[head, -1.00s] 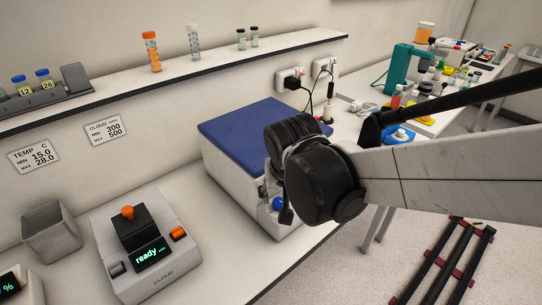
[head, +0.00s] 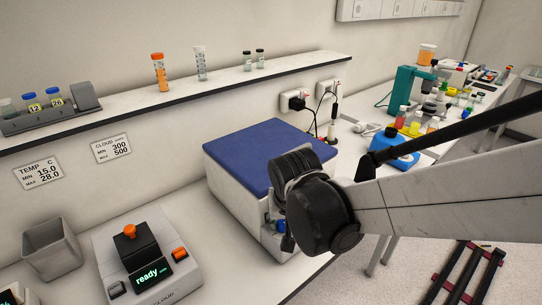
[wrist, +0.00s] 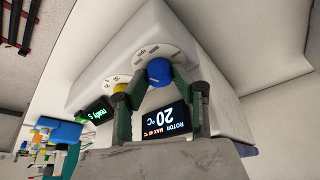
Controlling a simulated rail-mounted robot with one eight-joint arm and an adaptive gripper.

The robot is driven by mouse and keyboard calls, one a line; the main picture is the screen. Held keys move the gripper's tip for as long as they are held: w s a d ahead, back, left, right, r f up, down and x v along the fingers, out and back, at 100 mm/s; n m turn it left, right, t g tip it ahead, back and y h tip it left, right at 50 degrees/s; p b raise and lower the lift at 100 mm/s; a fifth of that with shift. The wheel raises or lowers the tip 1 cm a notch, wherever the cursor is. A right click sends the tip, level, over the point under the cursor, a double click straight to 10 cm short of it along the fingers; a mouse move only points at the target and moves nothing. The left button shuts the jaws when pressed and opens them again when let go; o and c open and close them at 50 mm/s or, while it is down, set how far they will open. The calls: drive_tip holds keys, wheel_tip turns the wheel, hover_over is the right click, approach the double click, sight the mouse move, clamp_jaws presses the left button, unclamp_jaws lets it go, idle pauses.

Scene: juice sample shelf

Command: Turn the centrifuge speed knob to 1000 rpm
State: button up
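The centrifuge (head: 228,180) is a white box with a blue lid (head: 265,150) on the bench. In the wrist view its front appears upside down. The blue speed knob (wrist: 159,72) sits on a white dial marked rpm (wrist: 150,51); its setting is unreadable. My gripper (wrist: 161,78) has its two dark green fingers apart, one on each side of the blue knob. I cannot tell whether they touch it. A yellow knob (wrist: 120,88) is beside the left finger. In the head view my wrist hides much of the centrifuge's front.
A green-lit display (wrist: 95,112) is next to the left finger. A grey device reading "ready" (head: 150,273) and a grey bin (head: 50,250) stand left of the centrifuge. A shelf (head: 190,88) with vials runs above. Plugs and cables (head: 312,103) are behind it.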

clamp_jaws()
drive_tip(key=shift+n, duration=0.3)
drive_tip(key=n+y, duration=0.1)
drive_tip(key=n, duration=0.1)
drive_tip(key=shift+d+f+n+b, duration=0.1)
drive_tip(key=shift+d+n+b, duration=0.05)
drive_tip(key=shift+n+b, duration=0.25)
drive_tip(key=n, duration=0.2)
drive_tip(key=n+g+y+b, duration=0.1)
drive_tip(key=n, duration=0.1)
drive_tip(key=shift+n+y, duration=0.3)
drive_tip(key=n+g+y+b, duration=0.1)
drive_tip(key=n, duration=0.2)
drive_tip(key=shift+w+n, duration=0.1)
drive_tip(key=shift+n, duration=0.2)
drive_tip(key=shift+n+g+b, duration=0.45)
drive_tip(key=shift+n+g, duration=0.55)
drive_tip(key=shift+n, duration=0.9)
